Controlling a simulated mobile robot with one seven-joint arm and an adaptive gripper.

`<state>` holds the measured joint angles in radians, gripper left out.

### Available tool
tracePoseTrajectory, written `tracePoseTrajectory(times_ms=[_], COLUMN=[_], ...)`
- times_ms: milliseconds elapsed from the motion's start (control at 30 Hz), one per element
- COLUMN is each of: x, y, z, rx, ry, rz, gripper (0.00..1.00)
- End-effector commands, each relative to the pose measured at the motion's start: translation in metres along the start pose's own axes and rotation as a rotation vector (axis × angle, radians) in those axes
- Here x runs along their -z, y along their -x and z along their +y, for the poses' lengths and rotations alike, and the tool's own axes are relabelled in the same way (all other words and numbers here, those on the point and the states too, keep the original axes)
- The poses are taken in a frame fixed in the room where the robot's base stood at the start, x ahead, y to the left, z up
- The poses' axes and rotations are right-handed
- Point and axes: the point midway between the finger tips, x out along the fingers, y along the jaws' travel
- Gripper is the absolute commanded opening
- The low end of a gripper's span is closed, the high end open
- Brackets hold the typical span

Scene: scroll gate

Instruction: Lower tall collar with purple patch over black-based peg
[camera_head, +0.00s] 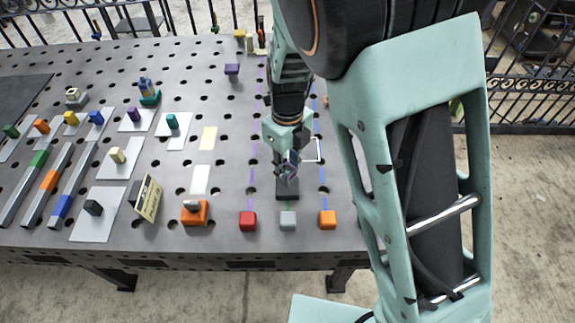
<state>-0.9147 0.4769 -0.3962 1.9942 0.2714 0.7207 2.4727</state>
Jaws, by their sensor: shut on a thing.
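My gripper (286,167) is shut on a small grey collar (292,157) with a purple-blue tint, mostly hidden by the fingers. It is right above the black base (288,190) of the black-based peg, near the table's front right. The peg itself is hidden behind the gripper and collar, so I cannot tell whether the collar is around it or just above it.
An orange base with a peg (194,212) and a tilted card (147,199) are to the left. Several coloured blocks on white plates fill the left side.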

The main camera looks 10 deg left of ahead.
Motion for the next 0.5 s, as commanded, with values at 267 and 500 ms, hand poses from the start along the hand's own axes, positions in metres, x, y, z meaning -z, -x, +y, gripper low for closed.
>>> tracePoseTrajectory(times_ms=[267,500], x=[0.0000,0.0001], y=[-0.0059,-0.0108], z=[0.0000,0.0001], rx=[0.000,0.000], ry=[0.000,0.000], rz=[0.000,0.000], gripper=[0.00,0.00])
